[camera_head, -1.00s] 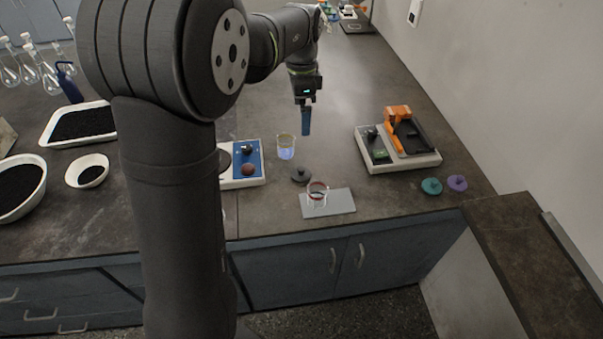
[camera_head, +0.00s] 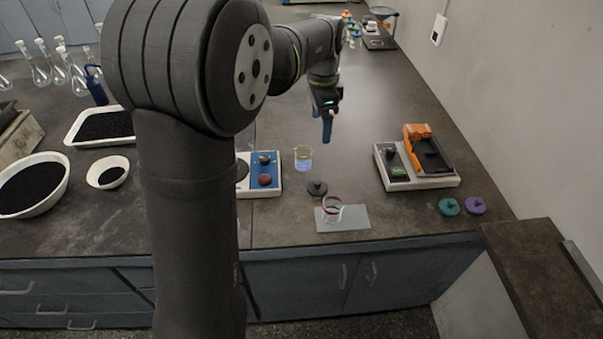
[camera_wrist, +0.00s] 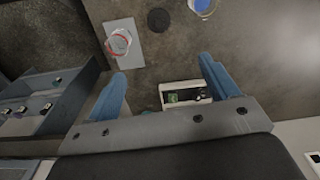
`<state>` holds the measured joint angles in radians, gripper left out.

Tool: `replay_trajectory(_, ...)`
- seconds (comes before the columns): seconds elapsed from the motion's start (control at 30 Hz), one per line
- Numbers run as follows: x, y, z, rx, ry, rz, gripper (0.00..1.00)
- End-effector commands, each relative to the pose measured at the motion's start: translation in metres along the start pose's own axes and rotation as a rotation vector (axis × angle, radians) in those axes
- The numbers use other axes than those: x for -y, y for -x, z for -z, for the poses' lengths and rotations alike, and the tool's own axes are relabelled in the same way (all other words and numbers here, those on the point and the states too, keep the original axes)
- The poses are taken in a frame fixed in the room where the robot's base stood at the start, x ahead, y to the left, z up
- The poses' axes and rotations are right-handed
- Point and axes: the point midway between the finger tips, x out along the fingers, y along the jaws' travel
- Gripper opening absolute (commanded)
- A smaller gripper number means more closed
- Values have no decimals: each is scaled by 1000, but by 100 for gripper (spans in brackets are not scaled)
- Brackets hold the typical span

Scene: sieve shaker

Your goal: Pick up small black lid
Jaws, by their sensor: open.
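The small black lid (camera_head: 317,188) lies flat on the dark bench, a knob on its top. It is between the beaker of blue liquid and the grey plate. In the wrist view the lid (camera_wrist: 159,20) shows as a dark disc near the top edge, beyond the fingertips. My gripper (camera_head: 327,128) hangs above the bench, behind the lid and higher than it. In the wrist view my gripper's two blue fingers (camera_wrist: 163,70) stand wide apart with nothing between them.
The beaker (camera_head: 303,158) stands just behind the lid. A red-rimmed clear cup (camera_head: 332,208) sits on the grey plate (camera_head: 356,217) in front. A blue-topped device (camera_head: 272,175) is left, a white and orange device (camera_head: 415,180) right. Teal (camera_head: 449,207) and purple (camera_head: 475,206) lids lie farther right.

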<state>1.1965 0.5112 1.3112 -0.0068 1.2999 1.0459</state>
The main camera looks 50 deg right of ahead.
Motion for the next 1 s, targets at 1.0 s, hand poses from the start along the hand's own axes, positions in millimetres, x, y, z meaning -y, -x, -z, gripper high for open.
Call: replay_trajectory(1.0,-7,-148,-13,-120,773,48,80)
